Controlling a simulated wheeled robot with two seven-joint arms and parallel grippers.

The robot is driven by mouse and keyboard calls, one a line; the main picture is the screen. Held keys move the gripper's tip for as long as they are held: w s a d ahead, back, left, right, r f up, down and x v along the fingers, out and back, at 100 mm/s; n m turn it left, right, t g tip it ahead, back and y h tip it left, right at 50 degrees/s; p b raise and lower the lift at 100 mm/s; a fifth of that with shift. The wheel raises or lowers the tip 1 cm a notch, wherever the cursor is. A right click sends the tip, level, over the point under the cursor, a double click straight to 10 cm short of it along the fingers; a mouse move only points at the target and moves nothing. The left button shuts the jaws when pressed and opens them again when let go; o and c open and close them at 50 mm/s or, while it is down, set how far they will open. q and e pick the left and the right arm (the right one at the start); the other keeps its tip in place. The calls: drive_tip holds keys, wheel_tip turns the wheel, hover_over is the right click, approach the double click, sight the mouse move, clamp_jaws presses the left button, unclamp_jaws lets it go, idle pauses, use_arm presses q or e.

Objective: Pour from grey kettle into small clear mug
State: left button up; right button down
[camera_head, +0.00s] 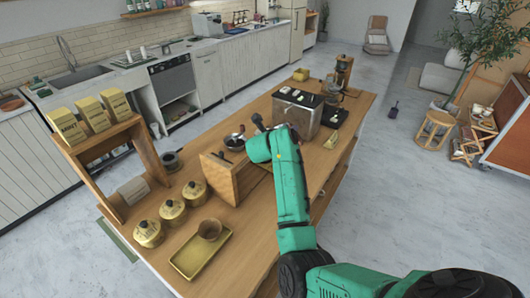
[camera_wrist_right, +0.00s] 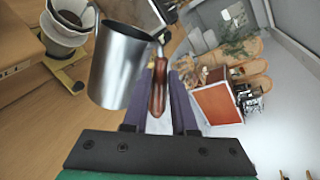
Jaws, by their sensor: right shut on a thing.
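The grey kettle (camera_wrist_right: 119,66) is a shiny metal vessel with a brown wooden handle in the right wrist view. My right gripper (camera_wrist_right: 159,76) is shut on this handle, with one finger on each side. The kettle's body is left of the fingers and looks tilted in this view. In the head view my green right arm reaches over the wooden cart (camera_head: 243,215) and hides most of the gripper and what it holds. I cannot make out the small clear mug for certain in either view. My left gripper is not in view.
A white dripper with dark grounds (camera_wrist_right: 63,22) stands beside the kettle in the wrist view. A metal machine (camera_head: 300,113) stands beyond my arm.

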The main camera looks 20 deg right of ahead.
drive_tip(key=shift+s+f+b, duration=0.15)
drive_tip(key=shift+f+b, duration=0.3)
drive_tip(key=shift+b, duration=0.15)
drive_tip(key=shift+s+d+f+m+t+b, duration=0.1)
drive_tip(key=shift+s+f+m+t+b, duration=0.3)
drive_tip(key=shift+b, duration=0.35)
drive_tip(key=shift+w, duration=0.1)
drive_tip(key=shift+w+r+p, duration=0.15)
drive_tip(key=shift+r+p, duration=0.3)
drive_tip(key=shift+p, duration=0.35)
drive_tip(key=shift+f, duration=0.1)
